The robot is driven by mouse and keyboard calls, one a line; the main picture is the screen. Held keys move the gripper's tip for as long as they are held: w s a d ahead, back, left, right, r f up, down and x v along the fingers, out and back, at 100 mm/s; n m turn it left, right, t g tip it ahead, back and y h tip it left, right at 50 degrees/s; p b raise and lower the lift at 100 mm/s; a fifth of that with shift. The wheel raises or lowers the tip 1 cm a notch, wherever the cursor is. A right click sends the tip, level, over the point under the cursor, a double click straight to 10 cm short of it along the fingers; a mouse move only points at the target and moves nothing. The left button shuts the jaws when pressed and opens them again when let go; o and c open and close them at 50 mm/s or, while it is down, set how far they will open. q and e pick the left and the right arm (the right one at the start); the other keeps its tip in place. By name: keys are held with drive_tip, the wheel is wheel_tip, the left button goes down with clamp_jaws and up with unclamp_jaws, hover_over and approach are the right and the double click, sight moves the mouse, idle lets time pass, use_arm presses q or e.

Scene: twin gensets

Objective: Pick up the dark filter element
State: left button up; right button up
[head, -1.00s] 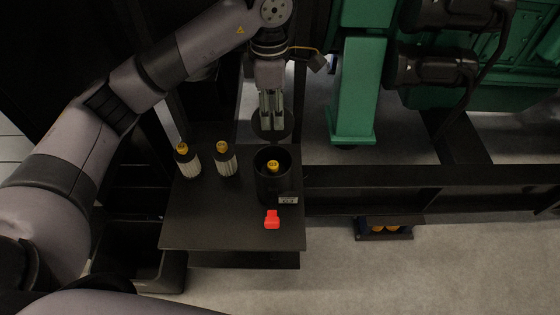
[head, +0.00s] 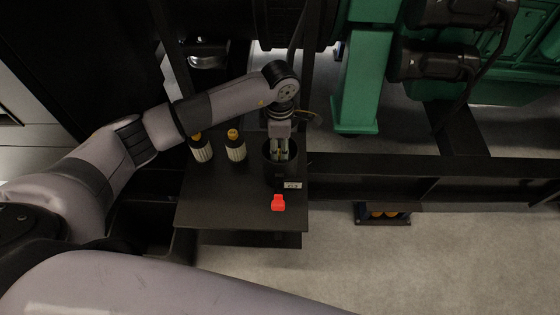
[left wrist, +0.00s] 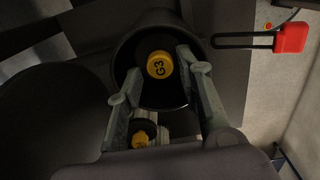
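The dark element shows only as a yellow cap marked G3 (left wrist: 159,65) inside a black cup-shaped housing (left wrist: 132,45) in the left wrist view; its body is in shadow. In the head view the housing (head: 269,174) stands on a dark table (head: 225,214), and my gripper hides most of its mouth. My left gripper (head: 279,154) points down over the housing. In the left wrist view its fingers are open, one on each side of the cap, with gaps between. I cannot tell how deep the tips reach. My right gripper is not in view.
Two pale pleated filters with yellow caps, a left one (head: 202,149) and a right one (head: 236,147), stand left of the housing. A red handle (head: 278,203) sticks out in front of it. A dark rail (head: 370,187) runs to the right. The table's front is clear.

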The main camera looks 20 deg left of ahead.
use_arm(q)
drive_tip(key=shift+f, duration=1.15)
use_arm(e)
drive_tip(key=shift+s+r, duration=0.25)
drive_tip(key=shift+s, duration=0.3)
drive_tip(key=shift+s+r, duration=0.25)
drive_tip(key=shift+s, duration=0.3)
use_arm(q)
drive_tip(key=shift+c, duration=0.5)
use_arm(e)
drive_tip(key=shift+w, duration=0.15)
use_arm(q)
drive_tip(key=shift+c, duration=1.3)
clamp_jaws()
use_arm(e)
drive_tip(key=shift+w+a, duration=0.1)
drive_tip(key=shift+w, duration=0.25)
